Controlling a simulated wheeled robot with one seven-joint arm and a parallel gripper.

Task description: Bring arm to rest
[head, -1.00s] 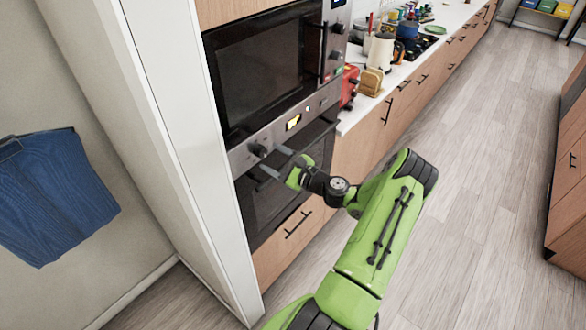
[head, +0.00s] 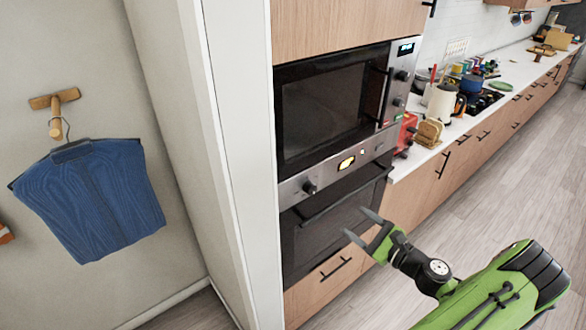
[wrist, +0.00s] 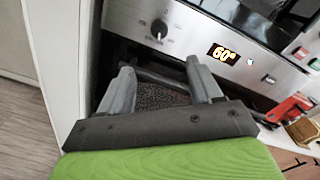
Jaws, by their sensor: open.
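My gripper (head: 361,226) is open and empty in the head view, in front of the lower oven (head: 340,205). Its two grey fingers point up and left toward the oven door. In the wrist view my gripper (wrist: 163,85) shows both fingers spread apart with nothing between them. Behind them are the dark oven door and the control panel (wrist: 185,40) with a knob and a lit display reading 60. I cannot tell whether the fingertips touch the oven. My green arm extends to the lower right of the head view.
A microwave (head: 325,108) sits above the oven. A white tall panel (head: 240,150) stands left of it. A blue garment (head: 90,200) hangs on the wall. A red toaster (head: 405,133) and a bread rack (head: 429,133) stand on the counter. The floor (head: 520,185) at right is clear.

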